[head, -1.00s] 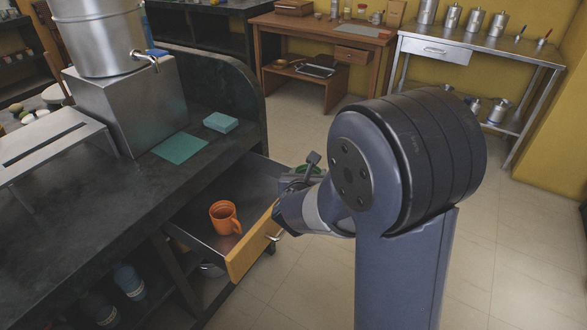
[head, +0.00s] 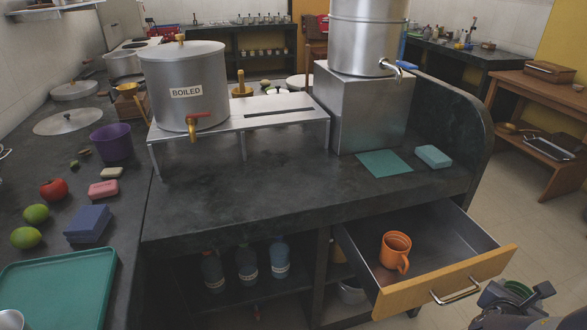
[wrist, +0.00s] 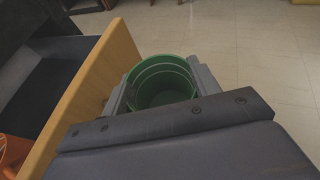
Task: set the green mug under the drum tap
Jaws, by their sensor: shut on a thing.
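My gripper (wrist: 162,98) is shut on the green mug (wrist: 165,70), with a finger on each side of it and its open top showing. In the head view the gripper and mug (head: 518,289) are at the lower right edge, just outside the open drawer's front; the mug is mostly hidden there. The steel drum (head: 367,35) stands on a steel block (head: 362,108) on the dark counter. Its tap (head: 391,68) has a blue handle and points right. A flat teal mat (head: 385,163) lies on the counter below and in front of the tap.
The open drawer (head: 450,285) holds an orange mug (head: 396,252). A teal block (head: 433,157) lies right of the mat, near the raised counter end (head: 450,115). A pot labelled BOILED (head: 186,85), with a red tap, stands on a steel stand (head: 270,123) to the left.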

